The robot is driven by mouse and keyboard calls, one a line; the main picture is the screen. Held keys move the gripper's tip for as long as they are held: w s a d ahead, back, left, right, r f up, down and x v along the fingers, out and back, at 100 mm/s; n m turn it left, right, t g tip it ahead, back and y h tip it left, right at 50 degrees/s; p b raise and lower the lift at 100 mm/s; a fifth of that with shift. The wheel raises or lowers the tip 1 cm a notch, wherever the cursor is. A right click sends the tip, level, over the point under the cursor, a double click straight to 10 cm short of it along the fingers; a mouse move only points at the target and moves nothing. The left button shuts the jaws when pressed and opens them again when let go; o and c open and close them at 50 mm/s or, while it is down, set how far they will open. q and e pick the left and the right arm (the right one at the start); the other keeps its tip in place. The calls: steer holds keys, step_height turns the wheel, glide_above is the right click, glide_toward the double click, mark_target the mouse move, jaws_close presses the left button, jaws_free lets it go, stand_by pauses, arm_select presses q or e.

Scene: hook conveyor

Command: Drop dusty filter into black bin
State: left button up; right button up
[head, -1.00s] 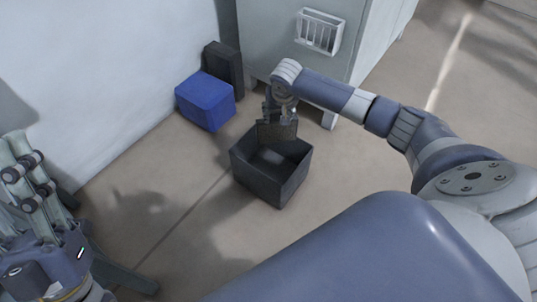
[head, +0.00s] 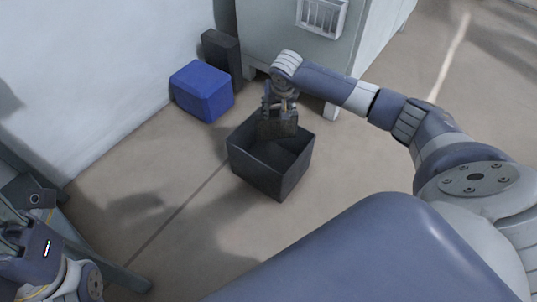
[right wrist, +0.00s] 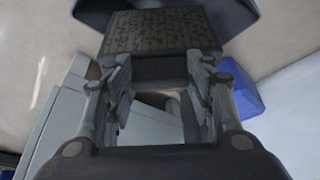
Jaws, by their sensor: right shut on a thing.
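My right gripper (head: 279,110) is shut on the dusty filter (head: 278,126), a dark brown-grey block with a mottled face. It holds the filter over the far part of the open black bin (head: 265,176), which stands on the floor. In the right wrist view the filter (right wrist: 160,32) sits between the two fingertips, with the dark bin (right wrist: 240,18) behind it. Whether the filter's lower edge is below the bin's rim is hard to tell. My left gripper is at the lower left of the head view, partly cut off, and its jaws do not show clearly.
A blue box (head: 203,92) and a dark upright box (head: 222,57) stand by the wall behind the bin. A grey cabinet (head: 290,45) with a white rack (head: 322,17) is behind my right arm. The floor (head: 175,215) left of the bin is clear.

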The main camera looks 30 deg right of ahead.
stand_by(0.3)
steer(key=o, duration=1.5)
steer(key=v, duration=1.2)
steer(key=shift+s+a+f, duration=0.1)
